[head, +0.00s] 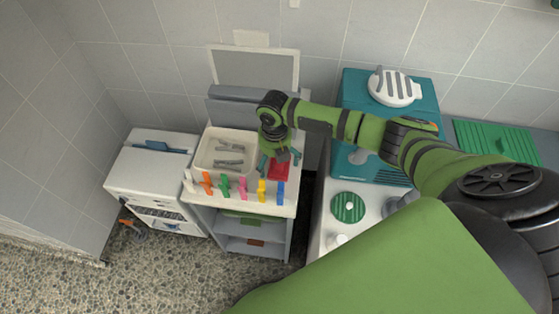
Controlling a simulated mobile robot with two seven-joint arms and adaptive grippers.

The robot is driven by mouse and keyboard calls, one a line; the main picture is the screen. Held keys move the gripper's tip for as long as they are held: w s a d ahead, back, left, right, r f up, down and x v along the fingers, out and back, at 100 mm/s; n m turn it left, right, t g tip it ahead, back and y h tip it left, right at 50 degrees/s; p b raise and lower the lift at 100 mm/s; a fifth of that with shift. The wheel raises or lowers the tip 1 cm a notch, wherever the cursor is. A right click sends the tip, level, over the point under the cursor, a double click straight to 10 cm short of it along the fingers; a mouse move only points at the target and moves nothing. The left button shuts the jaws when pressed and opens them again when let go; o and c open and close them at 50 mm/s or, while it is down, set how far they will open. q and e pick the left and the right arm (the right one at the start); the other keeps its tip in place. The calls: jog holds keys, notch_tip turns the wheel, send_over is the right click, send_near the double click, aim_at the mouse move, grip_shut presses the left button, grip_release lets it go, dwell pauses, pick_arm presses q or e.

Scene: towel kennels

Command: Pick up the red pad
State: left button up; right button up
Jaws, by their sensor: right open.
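The red pad (279,171) lies on the right part of the white-topped cabinet (235,204), behind a row of coloured clips. My right gripper (278,168) points down at the pad, with its teal fingers apart. It hides part of the pad's back and left side. I cannot tell whether the fingers touch the pad. My left gripper is not in view.
A cream tray (199,159) with grey tools sits left of the pad. Several coloured clips, among them a yellow one (262,190) and a blue one (281,192), line the front edge. A teal machine (358,97) stands to the right.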

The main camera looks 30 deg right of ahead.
jog(key=shift+w+f, duration=0.1)
jog(key=shift+f, duration=0.4)
jog(key=c, duration=0.8)
jog(key=shift+c, duration=1.2)
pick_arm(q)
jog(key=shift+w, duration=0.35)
pick_arm(e)
jog(key=shift+r, duration=0.15)
pick_arm(q)
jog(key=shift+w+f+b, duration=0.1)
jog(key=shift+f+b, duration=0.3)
jog(key=shift+b, duration=0.05)
pick_arm(e)
notch_tip(320, 180, up, 10)
jog(key=shift+f, duration=0.1)
